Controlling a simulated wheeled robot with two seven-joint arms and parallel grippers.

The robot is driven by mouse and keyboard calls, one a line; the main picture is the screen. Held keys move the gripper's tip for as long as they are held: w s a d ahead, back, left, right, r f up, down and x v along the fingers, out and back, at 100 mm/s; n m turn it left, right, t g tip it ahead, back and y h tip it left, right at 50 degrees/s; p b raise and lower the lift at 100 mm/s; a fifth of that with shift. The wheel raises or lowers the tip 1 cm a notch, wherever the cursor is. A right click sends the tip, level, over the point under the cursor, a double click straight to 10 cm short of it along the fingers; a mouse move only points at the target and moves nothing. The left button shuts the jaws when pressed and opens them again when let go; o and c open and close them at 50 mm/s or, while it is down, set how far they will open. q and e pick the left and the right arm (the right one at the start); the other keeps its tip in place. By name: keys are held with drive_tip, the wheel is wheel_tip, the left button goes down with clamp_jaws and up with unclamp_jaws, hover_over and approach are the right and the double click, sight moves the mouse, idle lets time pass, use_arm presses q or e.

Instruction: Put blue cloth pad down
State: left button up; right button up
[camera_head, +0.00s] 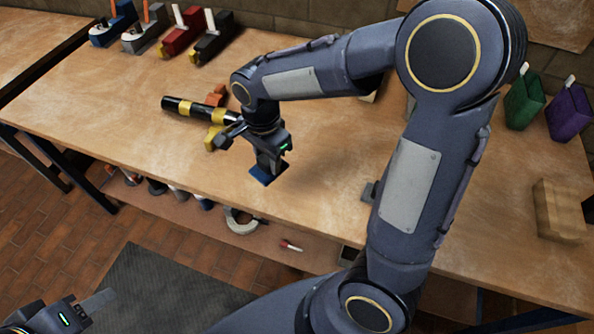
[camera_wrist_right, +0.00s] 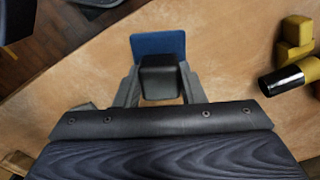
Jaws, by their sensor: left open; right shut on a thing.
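The blue cloth pad (camera_head: 264,177) is at the table's front edge in the head view, below my right gripper (camera_head: 269,160). In the right wrist view the blue pad (camera_wrist_right: 158,45) shows as a flat blue sheet beyond a dark block (camera_wrist_right: 160,78), which sits between the fingers of my right gripper (camera_wrist_right: 157,90). The right gripper is shut on this dark block, which appears to be part of the pad. I cannot tell whether the pad touches the table (camera_head: 330,190). My left gripper (camera_head: 88,312) is open and empty at the lower left, away from the table.
A black and yellow tube (camera_head: 188,107) lies left of the right gripper, by orange (camera_head: 215,96) and yellow (camera_head: 212,138) blocks. Several coloured tools stand at the back left. Green (camera_head: 523,102) and purple (camera_head: 568,112) holders and a wooden block (camera_head: 558,210) are at right.

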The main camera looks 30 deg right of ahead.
drive_tip(key=d+f, duration=0.6)
drive_tip(key=shift+w+d+f, duration=0.1)
drive_tip(key=shift+d+f, duration=0.05)
drive_tip(key=shift+d, duration=0.25)
drive_tip(key=f, duration=0.3)
drive_tip(key=shift+d+f, duration=0.15)
drive_tip(key=shift+d, duration=0.2)
drive_tip(key=shift+f, duration=0.25)
drive_tip(key=shift+f, duration=0.15)
drive_tip(key=o, duration=0.9)
